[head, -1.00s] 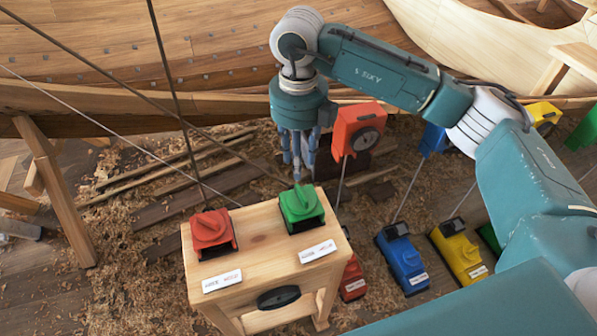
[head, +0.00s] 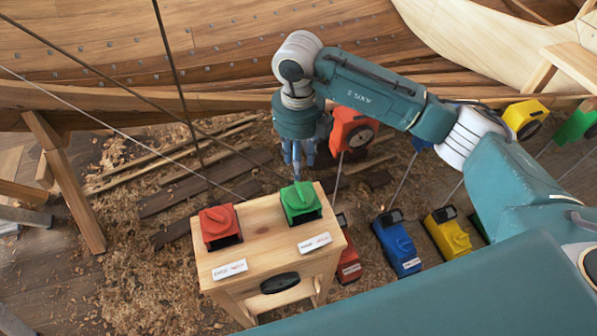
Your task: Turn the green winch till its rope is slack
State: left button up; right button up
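The green winch (head: 300,204) sits on the right part of a wooden stand's top, with a raised grip on its drum. A dark rope (head: 110,82) runs straight from the upper left down toward it and looks taut; where it meets the winch is hard to see. My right gripper (head: 297,178) points down just behind and above the green winch in the picture. Its fingers look apart with nothing between them, and I cannot tell whether they touch the grip. My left gripper is not in view.
A red winch (head: 220,227) stands left of the green one on the stand (head: 262,248). Labels lie in front of both. Red, blue (head: 396,242) and yellow (head: 448,234) winches with ropes stand at right. The hull (head: 230,50) fills the back; shavings cover the floor.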

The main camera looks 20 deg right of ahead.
aim_at(298, 188)
notch_tip(298, 188, down, 10)
jog(key=p, duration=0.3)
jog(key=shift+f, duration=0.55)
grip_shut()
